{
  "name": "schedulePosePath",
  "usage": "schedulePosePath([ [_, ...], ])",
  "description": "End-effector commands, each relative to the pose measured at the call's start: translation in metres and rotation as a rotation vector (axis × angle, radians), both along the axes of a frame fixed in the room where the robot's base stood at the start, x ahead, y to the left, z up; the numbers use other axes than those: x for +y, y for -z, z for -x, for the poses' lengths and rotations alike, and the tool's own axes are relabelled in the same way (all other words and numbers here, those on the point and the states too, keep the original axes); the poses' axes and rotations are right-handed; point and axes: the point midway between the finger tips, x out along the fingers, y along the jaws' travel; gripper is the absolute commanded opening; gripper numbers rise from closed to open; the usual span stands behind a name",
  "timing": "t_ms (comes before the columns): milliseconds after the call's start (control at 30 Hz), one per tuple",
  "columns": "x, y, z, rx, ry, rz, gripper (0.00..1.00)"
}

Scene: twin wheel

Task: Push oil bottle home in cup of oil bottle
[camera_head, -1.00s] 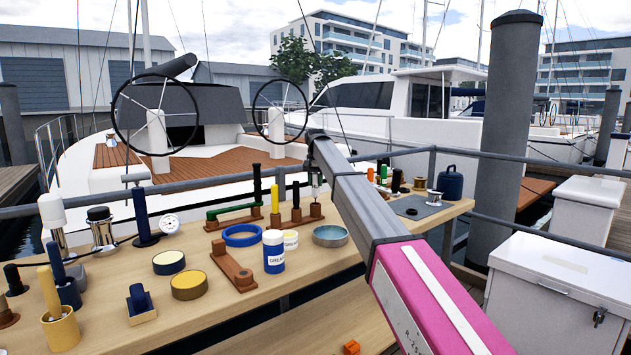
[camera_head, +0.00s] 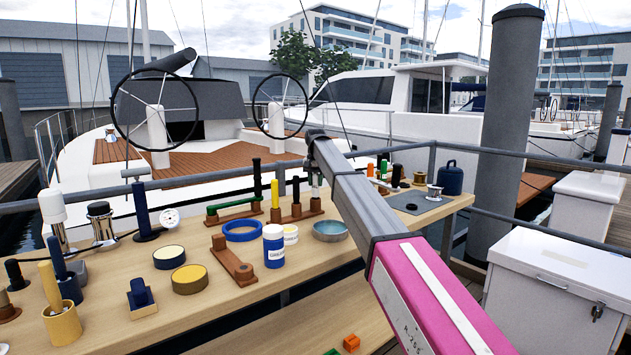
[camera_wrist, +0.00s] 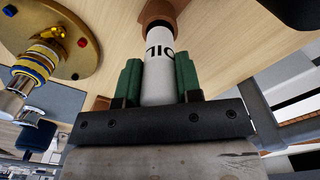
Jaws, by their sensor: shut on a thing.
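The oil bottle (camera_wrist: 160,75) is white with dark "OIL" lettering. In the wrist view my gripper (camera_wrist: 158,72) is shut on it, with one green finger on each side. The far end of the bottle meets a brown cup (camera_wrist: 163,12), the cup of the oil bottle. How deep the bottle sits in it cannot be told. In the head view the bottle and gripper are small and partly hidden beside my arm, at the back of the bench.
A wooden bench (camera_head: 120,250) holds several tools and holders. A brown rack with a yellow-handled tool (camera_head: 274,195) stands left of the bottle. A blue-grey dish (camera_head: 330,230) and a grease tub (camera_head: 273,245) are in front. A brass flange (camera_wrist: 60,30) is close by in the wrist view.

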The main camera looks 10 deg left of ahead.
Motion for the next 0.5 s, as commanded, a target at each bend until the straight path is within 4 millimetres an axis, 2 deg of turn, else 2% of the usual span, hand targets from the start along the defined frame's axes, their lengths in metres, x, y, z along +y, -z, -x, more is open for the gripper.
schedulePosePath([
  [500,0.0000,0.0108,0.0001,0.000,0.000,0.000,0.06],
])
